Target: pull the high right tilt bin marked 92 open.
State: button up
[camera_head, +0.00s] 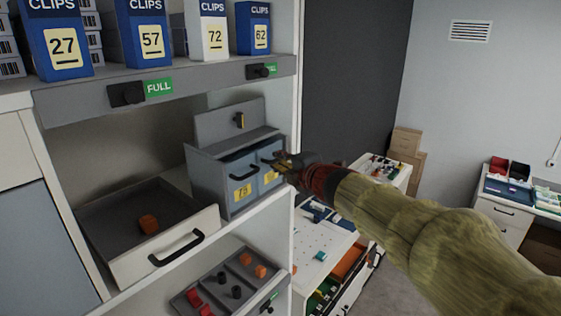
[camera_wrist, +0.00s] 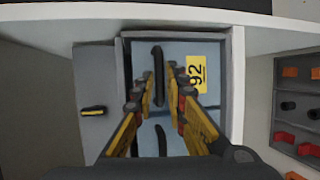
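A small grey cabinet (camera_head: 210,183) on the shelf holds two blue-fronted tilt bins side by side. The right bin's front (camera_head: 264,182) is mostly behind my gripper in the head view. In the wrist view, which is turned sideways, the bin marked 92 (camera_wrist: 208,54) shows its yellow label and dark bar handle (camera_wrist: 158,72); its front looks closed. My gripper (camera_wrist: 157,84) is open, its fingers on either side of that handle with gaps visible. Contact is not clear. In the head view my gripper (camera_head: 279,161) is at the right bin's front.
The left bin (camera_head: 238,172) has its own handle and yellow label. An open drawer (camera_head: 185,231) with an orange block sticks out at left. A tray (camera_head: 220,287) of small parts lies below. The shelf's white upright (camera_head: 297,100) stands close right of the cabinet.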

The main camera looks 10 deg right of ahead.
grip_shut()
jog(key=shift+s+f+b, duration=0.1)
jog(key=shift+f+b, duration=0.1)
jog(key=shift+b, duration=0.4)
jog(key=shift+s+d+f+t+b, duration=0.2)
jog(key=shift+t+b, duration=0.1)
jog(key=shift+b, duration=0.8)
jog(key=s+d+f+m+t+b, duration=0.3)
jog(key=s+f+t+b, duration=0.1)
jog(key=b, duration=2.7)
jog(key=shift+s+d+f+t+y, duration=0.2)
jog(key=shift+s+f+t+y, duration=0.3)
jog(key=shift+t, duration=0.7)
jog(key=shift+d+f+b, duration=0.1)
jog(key=shift+f+b, duration=0.3)
jog(key=shift+b, duration=0.3)
jog(key=shift+o, duration=2.1)
grip_release()
